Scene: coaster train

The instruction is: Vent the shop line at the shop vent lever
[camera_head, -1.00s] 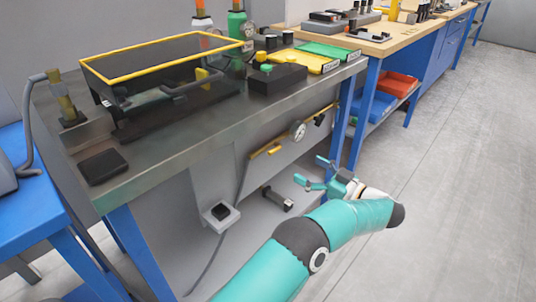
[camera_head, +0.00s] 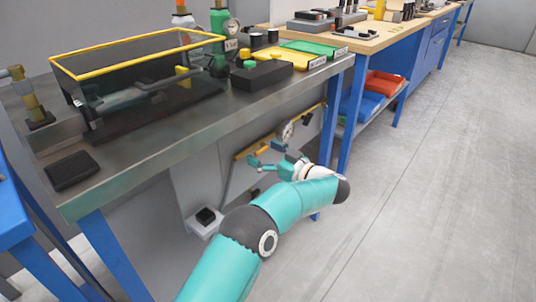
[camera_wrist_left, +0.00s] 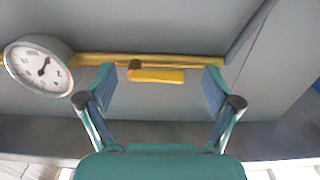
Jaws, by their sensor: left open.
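A yellow pipe (camera_head: 247,150) runs under the near steel bench, with a round white-faced gauge (camera_head: 287,131) on it. In the left wrist view the gauge (camera_wrist_left: 40,68) is at the left, and a short yellow lever (camera_wrist_left: 157,76) with a dark pivot lies level just under the pipe (camera_wrist_left: 205,61). I take this lever for the shop vent lever. My left gripper (camera_head: 266,155) is open in front of the pipe. In the wrist view the lever appears between its fingertips (camera_wrist_left: 158,88), with a gap on each side. In the head view the gripper hides the lever.
The steel bench top (camera_head: 150,160) overhangs the pipe. A grey box with a black button (camera_head: 205,217) is under the bench, left of my arm. A blue leg (camera_head: 325,135) stands right of the gripper. The floor to the right (camera_head: 430,200) is clear.

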